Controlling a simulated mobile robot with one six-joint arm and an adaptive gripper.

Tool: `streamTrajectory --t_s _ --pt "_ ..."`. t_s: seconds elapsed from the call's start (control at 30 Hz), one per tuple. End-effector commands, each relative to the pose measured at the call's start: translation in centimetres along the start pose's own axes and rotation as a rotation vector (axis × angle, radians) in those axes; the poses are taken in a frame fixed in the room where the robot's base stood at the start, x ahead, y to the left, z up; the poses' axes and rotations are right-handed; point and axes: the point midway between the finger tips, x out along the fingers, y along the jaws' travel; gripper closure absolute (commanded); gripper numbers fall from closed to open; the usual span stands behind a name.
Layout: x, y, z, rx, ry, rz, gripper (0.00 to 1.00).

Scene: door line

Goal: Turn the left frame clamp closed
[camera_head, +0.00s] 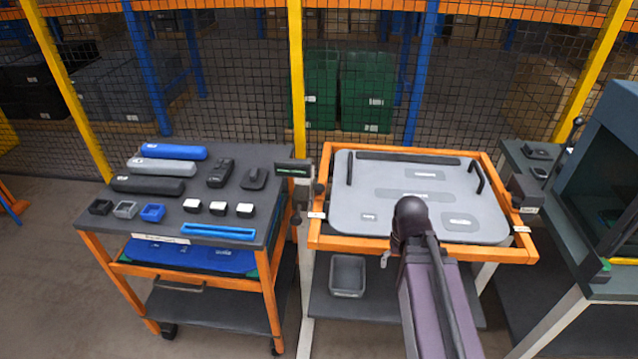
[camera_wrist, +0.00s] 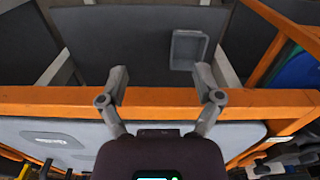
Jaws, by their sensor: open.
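The grey door panel (camera_head: 375,205) lies in an orange frame (camera_head: 345,244). The left frame clamp (camera_head: 319,189) is a small dark piece on the frame's left side; whether it is turned open or closed is too small to tell. My gripper shows in the wrist view (camera_wrist: 160,74), with two grey fingers spread apart and nothing between them. It is over the frame's front orange bar (camera_wrist: 60,100), away from the left clamp. In the head view my arm hides most of the gripper; a bit of a silver finger shows by the front bar.
An orange cart with a dark top (camera_head: 165,220) holding several parts stands left. A small grey bin (camera_head: 347,276) sits on the shelf below the frame. A dark piece (camera_head: 517,194) is at the frame's right side. A dark machine (camera_head: 600,170) stands right, and a mesh fence behind.

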Motion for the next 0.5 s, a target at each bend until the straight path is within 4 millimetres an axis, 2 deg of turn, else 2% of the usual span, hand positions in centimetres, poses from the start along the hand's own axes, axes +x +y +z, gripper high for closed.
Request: streamTrajectory --t_s 0.27,0.5 --pt "-4.6 -3.0 -6.5 -0.135 0.0 0.0 0.16" --pt "-9.4 -8.0 -13.6 -0.322 0.0 0.0 0.16"
